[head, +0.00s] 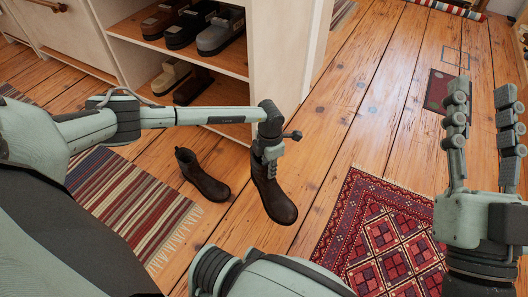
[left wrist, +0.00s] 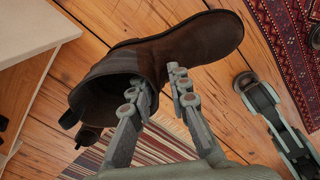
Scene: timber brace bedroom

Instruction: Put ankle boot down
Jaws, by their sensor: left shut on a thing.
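A dark brown ankle boot (head: 273,198) hangs toe-down from my left gripper (head: 268,150) in the head view. In the left wrist view, the boot (left wrist: 185,45) lies across the upper middle, and my left gripper (left wrist: 160,85) is shut on the rim of its shaft. Whether its sole touches the floor I cannot tell. A matching ankle boot (head: 201,176) stands on the wooden floor to its left. My right gripper (head: 483,92) has its fingers spread and is empty, at the right of the head view.
A shoe rack (head: 190,60) with several shoes stands behind my left arm. A striped rug (head: 125,205) lies at left and a red patterned rug (head: 385,235) at right. Bare floor (head: 345,125) is free between the rack and the red rug.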

